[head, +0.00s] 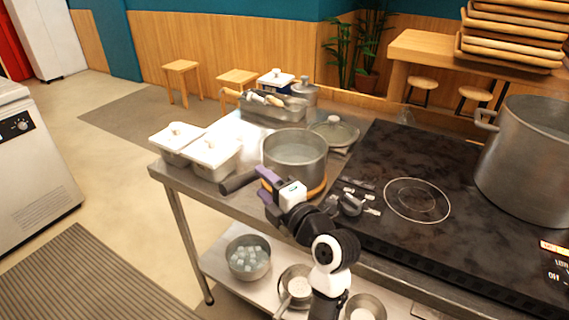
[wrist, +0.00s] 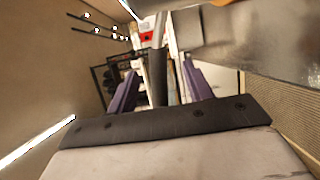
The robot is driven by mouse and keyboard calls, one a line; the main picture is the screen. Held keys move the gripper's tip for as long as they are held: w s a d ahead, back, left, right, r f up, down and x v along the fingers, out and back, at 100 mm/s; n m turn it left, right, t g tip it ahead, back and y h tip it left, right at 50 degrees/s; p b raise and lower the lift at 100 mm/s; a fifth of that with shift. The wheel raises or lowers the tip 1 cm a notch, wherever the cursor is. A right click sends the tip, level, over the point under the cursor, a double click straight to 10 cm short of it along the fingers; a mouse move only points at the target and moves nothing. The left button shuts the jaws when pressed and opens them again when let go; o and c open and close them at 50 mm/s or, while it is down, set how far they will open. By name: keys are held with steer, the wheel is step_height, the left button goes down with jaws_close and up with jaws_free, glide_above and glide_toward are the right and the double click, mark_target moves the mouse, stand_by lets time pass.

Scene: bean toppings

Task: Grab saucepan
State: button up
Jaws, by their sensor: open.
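The grey metal saucepan (head: 295,165) stands upright on the counter just left of the cooktop, its dark handle (head: 238,182) pointing left and toward me. My gripper (head: 266,182), with purple fingers, is at the near side of the saucepan, by the root of the handle. In the wrist view my gripper (wrist: 160,88) is open, and the dark handle (wrist: 157,78) shows between the two fingers with gaps on both sides. The saucepan's metal wall (wrist: 260,40) fills the upper right of that view. The fingers hide part of the handle's root in the head view.
Two white lidded containers (head: 213,155) stand left of the saucepan. A lidded pan (head: 335,133) and a metal tray of utensils (head: 270,108) are behind it. A large pot (head: 525,165) stands on the black cooktop (head: 375,150). Bowls (head: 248,258) sit on the lower shelf.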

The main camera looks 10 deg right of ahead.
steer(key=p+x, duration=0.1)
steer(key=x, duration=0.1)
steer(key=p+x, duration=0.2)
steer(key=x, duration=0.1)
steer(key=shift+w+d+r, duration=0.1)
steer(key=shift+w+r, duration=0.1)
steer(key=shift+w, duration=0.3)
steer(key=shift+w+a+f, duration=0.15)
steer(key=shift+w+a, duration=0.05)
steer(key=shift+w, duration=0.1)
jaws_close()
steer(key=shift+d, duration=0.1)
stand_by(0.6)
steer(key=shift+r, duration=0.25)
